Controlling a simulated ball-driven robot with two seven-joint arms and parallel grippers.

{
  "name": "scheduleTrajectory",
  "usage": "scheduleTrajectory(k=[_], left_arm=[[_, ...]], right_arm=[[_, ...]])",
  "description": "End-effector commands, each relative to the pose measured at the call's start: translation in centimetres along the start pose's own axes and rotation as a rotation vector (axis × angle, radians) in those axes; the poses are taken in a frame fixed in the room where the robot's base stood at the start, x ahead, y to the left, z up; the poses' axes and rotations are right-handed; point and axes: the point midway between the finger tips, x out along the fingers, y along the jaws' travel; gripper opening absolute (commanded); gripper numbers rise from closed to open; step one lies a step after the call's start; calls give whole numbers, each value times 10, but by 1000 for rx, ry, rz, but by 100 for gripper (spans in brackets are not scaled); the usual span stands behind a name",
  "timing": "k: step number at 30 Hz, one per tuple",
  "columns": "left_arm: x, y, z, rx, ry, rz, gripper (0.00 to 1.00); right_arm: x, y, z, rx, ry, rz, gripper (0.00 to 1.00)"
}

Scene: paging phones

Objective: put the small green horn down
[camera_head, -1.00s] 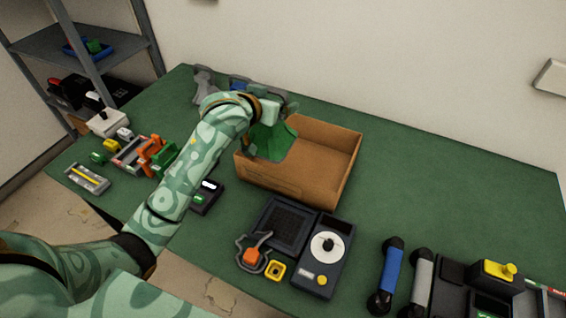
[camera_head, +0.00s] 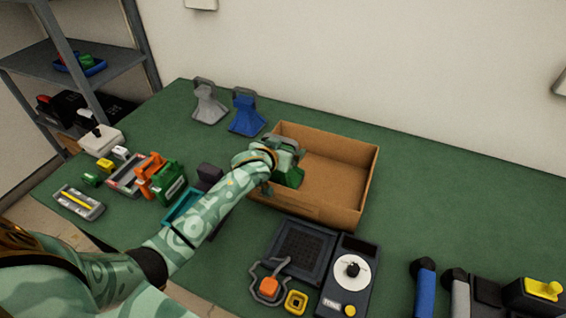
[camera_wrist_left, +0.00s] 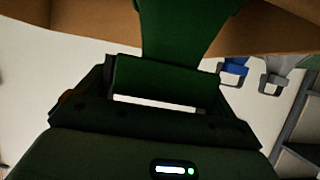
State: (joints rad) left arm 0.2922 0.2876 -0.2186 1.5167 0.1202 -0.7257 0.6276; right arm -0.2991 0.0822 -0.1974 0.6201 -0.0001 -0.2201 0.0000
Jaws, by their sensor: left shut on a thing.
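The small green horn (camera_head: 290,175) is at the left end of the brown open box (camera_head: 345,172), its wide part down between the walls. I cannot tell whether it touches the box floor. My left gripper (camera_head: 285,148) is shut on the horn's upper part, over the box's left end. In the left wrist view the green horn (camera_wrist_left: 180,28) extends from the jaws toward the brown box (camera_wrist_left: 100,15). My right gripper is not in view.
A grey horn (camera_head: 209,103) and a blue horn (camera_head: 247,113) stand behind the box on the green table (camera_head: 440,200). A dial phone (camera_head: 347,280) and a dark panel (camera_head: 300,250) lie in front. Orange and green items (camera_head: 160,178) crowd the left.

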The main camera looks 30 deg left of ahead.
Motion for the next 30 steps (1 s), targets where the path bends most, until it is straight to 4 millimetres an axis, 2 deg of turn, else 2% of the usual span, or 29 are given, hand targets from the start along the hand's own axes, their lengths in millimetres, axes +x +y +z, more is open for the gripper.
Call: scheduleTrajectory(k=[4, 9, 20, 21, 30], left_arm=[[6, 0, 11, -1, 2, 1, 40], [17, 1, 36, 0, 0, 1, 40], [18, 1, 38, -1, 2, 2, 40], [18, 1, 38, 0, 0, 1, 100], [16, 0, 34, 0, 1, 1, 100]], right_arm=[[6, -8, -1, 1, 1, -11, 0], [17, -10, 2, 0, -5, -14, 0], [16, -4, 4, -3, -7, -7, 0], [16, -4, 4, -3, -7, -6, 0], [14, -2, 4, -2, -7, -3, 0]])
